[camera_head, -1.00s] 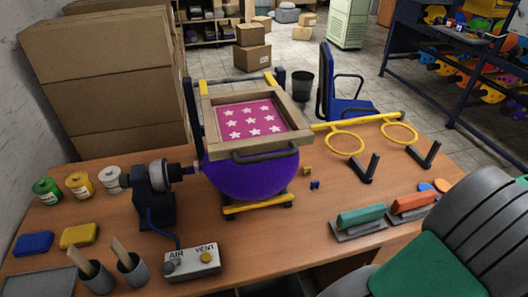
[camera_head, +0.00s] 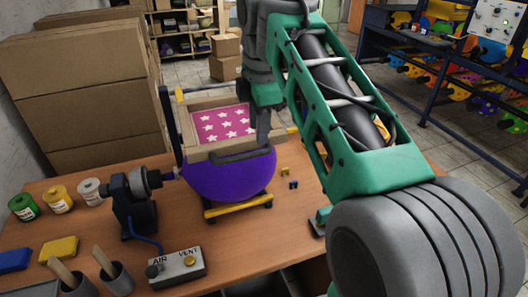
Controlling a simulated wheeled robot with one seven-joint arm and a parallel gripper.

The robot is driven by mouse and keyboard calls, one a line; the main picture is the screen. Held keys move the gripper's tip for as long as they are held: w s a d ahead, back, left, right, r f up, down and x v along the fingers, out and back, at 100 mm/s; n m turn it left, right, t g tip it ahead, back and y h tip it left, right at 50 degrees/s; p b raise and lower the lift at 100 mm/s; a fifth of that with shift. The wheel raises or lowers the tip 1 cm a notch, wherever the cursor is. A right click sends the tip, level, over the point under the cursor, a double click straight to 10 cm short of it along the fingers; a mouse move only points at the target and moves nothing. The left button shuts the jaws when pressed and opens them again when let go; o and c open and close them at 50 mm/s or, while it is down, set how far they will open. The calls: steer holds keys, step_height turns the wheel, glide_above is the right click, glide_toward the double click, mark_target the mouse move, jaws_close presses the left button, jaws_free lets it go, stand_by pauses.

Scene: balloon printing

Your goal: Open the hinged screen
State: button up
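The hinged screen has a wooden frame (camera_head: 185,128) around a pink mesh (camera_head: 222,124) with white stars. It lies flat over a purple balloon (camera_head: 228,178) on a yellow stand (camera_head: 238,208). A dark handle (camera_head: 228,158) runs along the screen's front edge. My gripper (camera_head: 263,143) points down at the screen's front right corner, near the handle's right end, and covers part of the frame. I cannot tell whether it touches the handle, or whether its fingers are open or shut.
A grey control box (camera_head: 176,268) with AIR and VENT knobs stands in front. A motor-like nozzle unit (camera_head: 132,200) stands left of the balloon. Paint jars (camera_head: 57,200) and colored pads (camera_head: 58,250) sit at the left. My arm hides the table's right side.

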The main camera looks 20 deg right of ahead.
mark_target(247, 154)
steer(key=f+b, duration=0.2)
steer(key=a+f+b, duration=0.1)
steer(key=f+b, duration=0.1)
steer(key=a+f+b, duration=0.1)
steer(key=f, duration=0.1)
steer(key=shift+w+a+f+b, duration=0.15)
steer(key=shift+w+a+b, duration=0.1)
steer(key=shift+w+b, duration=0.15)
steer(key=shift+c, duration=0.3)
jaws_close()
stand_by(0.7)
